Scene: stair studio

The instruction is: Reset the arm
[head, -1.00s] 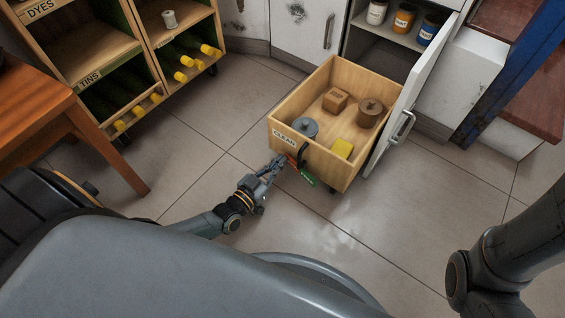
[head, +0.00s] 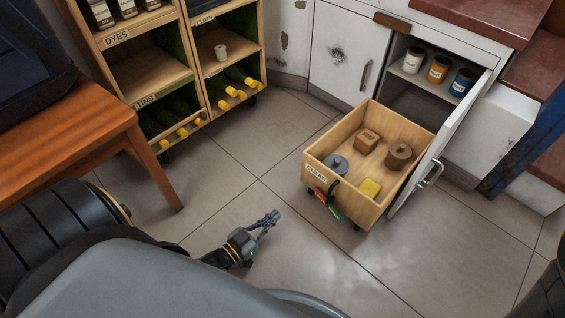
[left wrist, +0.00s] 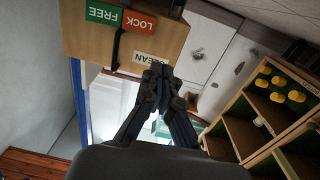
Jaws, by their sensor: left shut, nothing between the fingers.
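My left gripper (head: 273,218) is shut and empty. In the head view it is above the floor, to the left of and nearer than the wooden bin labelled CLEAN (head: 319,176), and apart from it. In the left wrist view the shut fingers (left wrist: 160,74) point towards the bin's front (left wrist: 168,38), which looks tilted and has a dark handle (left wrist: 116,48) and green FREE and red LOCK tags. My right gripper is not in view; only a piece of my right arm shows at the lower right edge of the head view.
The bin holds a grey lidded pot (head: 336,165), a wooden block (head: 368,139), a brown round pot (head: 399,154) and a yellow block (head: 370,188). An open cabinet door (head: 437,150) stands beside it. A wooden table (head: 90,150) is at left, shelves behind. Floor around the gripper is clear.

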